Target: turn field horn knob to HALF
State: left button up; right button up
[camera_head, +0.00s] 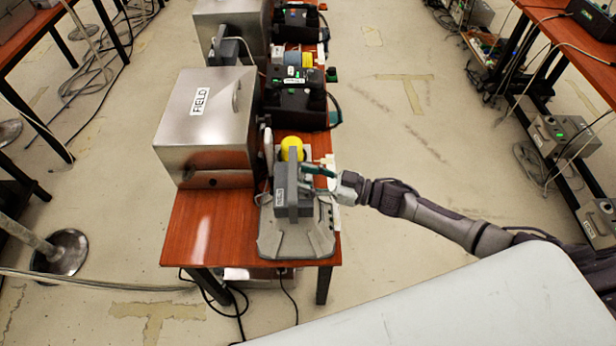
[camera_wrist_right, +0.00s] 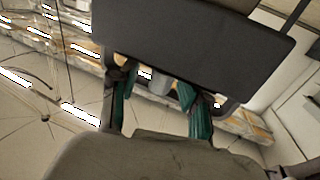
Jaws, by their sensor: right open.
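A grey horn unit (camera_head: 292,185) with a small white label stands upright on a wide grey base (camera_head: 290,240) at the near end of the red-brown table. My left gripper is out of view.
A silver box marked FIELD (camera_head: 205,120) stands left of the horn unit. A yellow round part (camera_head: 291,149) is just behind the unit. Black phone sets (camera_head: 300,100) stand further back on the table (camera_head: 200,230).

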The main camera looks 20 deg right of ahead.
jog(key=v, duration=1.2)
